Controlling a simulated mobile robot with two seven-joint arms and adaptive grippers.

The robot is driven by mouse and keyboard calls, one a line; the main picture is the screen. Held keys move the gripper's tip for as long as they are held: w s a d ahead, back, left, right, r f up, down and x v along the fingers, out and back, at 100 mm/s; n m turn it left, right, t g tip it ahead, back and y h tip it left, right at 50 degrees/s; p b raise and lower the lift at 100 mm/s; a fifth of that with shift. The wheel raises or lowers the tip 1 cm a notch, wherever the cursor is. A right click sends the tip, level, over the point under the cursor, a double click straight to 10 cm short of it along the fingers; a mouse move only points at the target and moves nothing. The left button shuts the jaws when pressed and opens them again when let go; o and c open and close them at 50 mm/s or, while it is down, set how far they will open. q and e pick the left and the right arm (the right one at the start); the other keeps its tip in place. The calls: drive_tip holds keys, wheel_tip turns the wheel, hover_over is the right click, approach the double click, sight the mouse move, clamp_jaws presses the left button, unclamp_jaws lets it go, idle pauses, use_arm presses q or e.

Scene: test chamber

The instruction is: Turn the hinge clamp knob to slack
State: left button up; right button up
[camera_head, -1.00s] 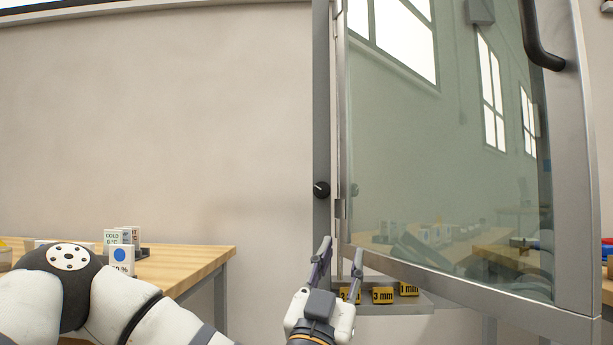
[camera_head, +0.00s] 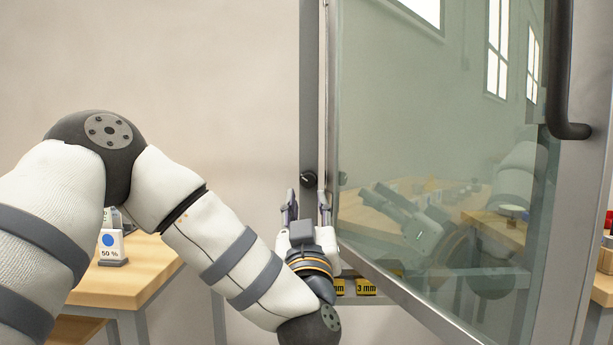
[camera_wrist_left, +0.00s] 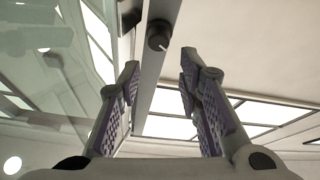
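The hinge clamp knob (camera_head: 308,179) is a small black round knob with a light pointer mark, on the grey post (camera_head: 311,90) at the hinge side of the glass door (camera_head: 430,150). In the left wrist view the knob (camera_wrist_left: 159,36) is beyond the fingertips, between them and a little above. My left gripper (camera_head: 307,200) is open and empty, just below the knob and apart from it. Its two fingers (camera_wrist_left: 158,72) stand either side of the post in the wrist view. My right gripper is not in view.
The glass door stands close to the right of my left gripper, with a black handle (camera_head: 567,80). A wooden table (camera_head: 150,275) with a 50 % card (camera_head: 110,246) is at left. Yellow mm blocks (camera_head: 366,287) sit on a low shelf below. The wall at left is clear.

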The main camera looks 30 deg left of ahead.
sight(308, 182)
use_arm(q)
drive_tip(key=x, duration=0.7)
drive_tip(key=shift+w+f, duration=0.15)
drive_tip(key=shift+f, duration=0.25)
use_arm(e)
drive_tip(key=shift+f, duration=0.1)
use_arm(q)
drive_tip(key=shift+c, duration=0.4)
clamp_jaws()
drive_tip(key=shift+d+r+n+g+p, duration=0.15)
drive_tip(key=shift+r+n+g+p, duration=0.15)
drive_tip(key=shift+n, duration=0.3)
drive_tip(key=shift+n+g+y, duration=0.3)
drive_tip(key=shift+n+y, duration=0.2)
drive_tip(key=shift+n, duration=0.2)
drive_tip(key=shift+f, duration=0.3)
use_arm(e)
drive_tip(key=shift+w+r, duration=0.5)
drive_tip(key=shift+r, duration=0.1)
use_arm(q)
drive_tip(key=shift+o, duration=0.4)
unclamp_jaws()
